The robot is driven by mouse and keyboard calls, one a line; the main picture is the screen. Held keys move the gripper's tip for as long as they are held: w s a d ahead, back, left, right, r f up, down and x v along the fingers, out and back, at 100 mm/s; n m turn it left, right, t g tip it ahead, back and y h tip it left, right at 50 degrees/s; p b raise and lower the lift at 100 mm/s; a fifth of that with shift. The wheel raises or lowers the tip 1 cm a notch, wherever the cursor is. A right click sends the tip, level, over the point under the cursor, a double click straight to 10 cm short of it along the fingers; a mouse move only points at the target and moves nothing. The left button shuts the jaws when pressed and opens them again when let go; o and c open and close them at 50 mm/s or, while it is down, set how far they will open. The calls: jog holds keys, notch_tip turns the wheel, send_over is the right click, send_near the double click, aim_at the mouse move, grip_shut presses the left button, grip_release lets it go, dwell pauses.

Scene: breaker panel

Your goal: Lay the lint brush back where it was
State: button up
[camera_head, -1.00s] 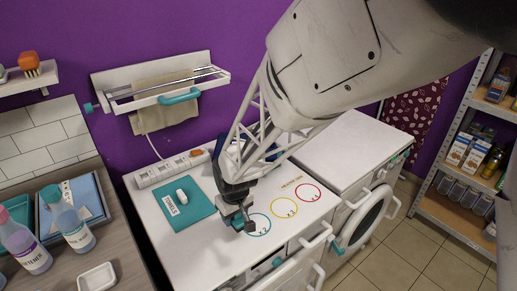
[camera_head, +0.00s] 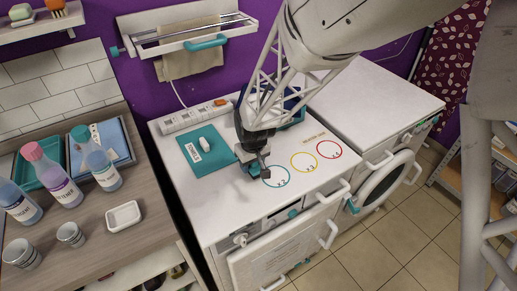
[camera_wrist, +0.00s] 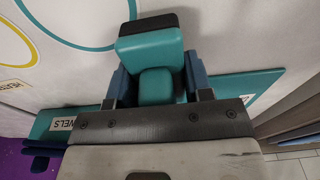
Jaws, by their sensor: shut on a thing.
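The lint brush, a teal block with a dark end (camera_wrist: 155,50), is between the fingers of my gripper (camera_wrist: 158,88) in the wrist view. In the head view my gripper (camera_head: 250,158) is low over the white worktop, between the teal mat (camera_head: 190,165) and the teal ring (camera_head: 276,176). My gripper is shut on the brush. The brush's dark end shows beside the ring, but the fingers and arm hide much of the rest. I cannot tell whether the brush touches the worktop.
A white item (camera_head: 205,144) lies on the teal mat. Yellow (camera_head: 304,162) and red (camera_head: 328,149) rings mark the worktop to the right. A power strip (camera_head: 197,115) lies along the back. Bottles (camera_head: 55,175) and a white dish (camera_head: 123,215) stand on the left counter.

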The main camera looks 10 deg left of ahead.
jog(key=shift+f, duration=0.65)
jog(key=shift+f, duration=0.1)
jog(key=o, duration=1)
jog(key=shift+c, duration=0.2)
jog(key=r, duration=0.8)
jog(key=s+d+r, duration=0.1)
jog(key=r, duration=0.3)
jog(key=shift+r, duration=0.1)
